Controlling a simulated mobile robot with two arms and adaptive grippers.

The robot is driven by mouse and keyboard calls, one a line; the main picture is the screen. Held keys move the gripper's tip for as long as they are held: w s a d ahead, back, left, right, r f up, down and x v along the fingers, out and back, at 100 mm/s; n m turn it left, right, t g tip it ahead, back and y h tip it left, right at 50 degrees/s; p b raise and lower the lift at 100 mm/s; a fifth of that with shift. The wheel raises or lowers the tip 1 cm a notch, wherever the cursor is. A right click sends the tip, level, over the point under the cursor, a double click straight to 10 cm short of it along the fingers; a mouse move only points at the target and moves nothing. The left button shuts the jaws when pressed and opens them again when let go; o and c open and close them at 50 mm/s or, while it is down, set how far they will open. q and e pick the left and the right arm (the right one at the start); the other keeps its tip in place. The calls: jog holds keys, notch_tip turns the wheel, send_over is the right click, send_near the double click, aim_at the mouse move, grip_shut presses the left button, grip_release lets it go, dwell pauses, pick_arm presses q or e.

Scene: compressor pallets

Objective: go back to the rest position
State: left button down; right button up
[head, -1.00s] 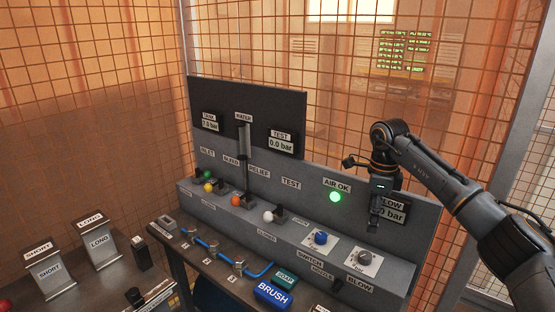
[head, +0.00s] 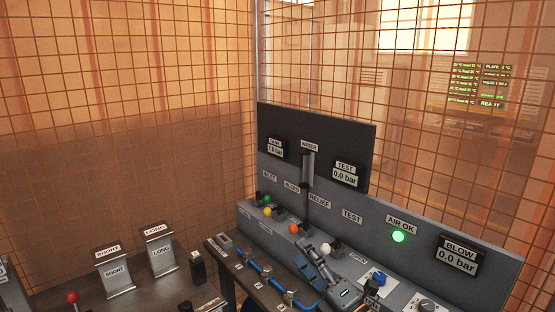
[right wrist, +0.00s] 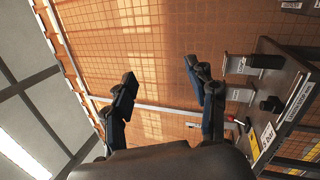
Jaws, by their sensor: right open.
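My right gripper (head: 312,264) shows at the bottom of the head view, in front of the lower ledge of the grey control panel (head: 384,212). It covers part of the ledge near the white knob (head: 325,249). In the right wrist view my right gripper (right wrist: 167,88) has its two dark fingers wide apart, with nothing between them. Behind them are the mesh wall and the bench, which stands off to the right of that picture. My left gripper is not in view.
The panel carries green, yellow, orange and white knobs, a lit green AIR OK lamp (head: 398,237) and a BLOW display (head: 458,255). SHORT (head: 114,270) and LONG (head: 162,252) holders stand on the bench at left. An orange mesh wall (head: 120,90) closes off the back.

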jog(key=s+d+f+m+g+h, duration=0.1)
jog(key=s+d+f+m+h, duration=0.3)
jog(key=d+f+m+h, duration=0.5)
jog(key=s+d+f+m+g+h, duration=0.2)
jog(key=s+d+f+m+h, duration=0.3)
jog(key=m, duration=0.5)
jog(key=s+f+m+g+y, duration=0.1)
jog(key=s+f+m+g, duration=0.2)
jog(key=s+f+g, duration=0.65)
jog(key=s+f+m+g+y, duration=0.15)
jog(key=s+f+m, duration=0.25)
jog(key=s, duration=1.1)
notch_tip(320, 180, down, 27)
jog(key=s+g, duration=0.1)
jog(key=s, duration=0.1)
jog(key=s+d+f+g+h, duration=0.1)
jog(key=s+d+f, duration=0.2)
jog(key=s+f, duration=1.2)
jog(key=shift+s+d+n, duration=0.35)
jog(key=shift+d+n, duration=0.05)
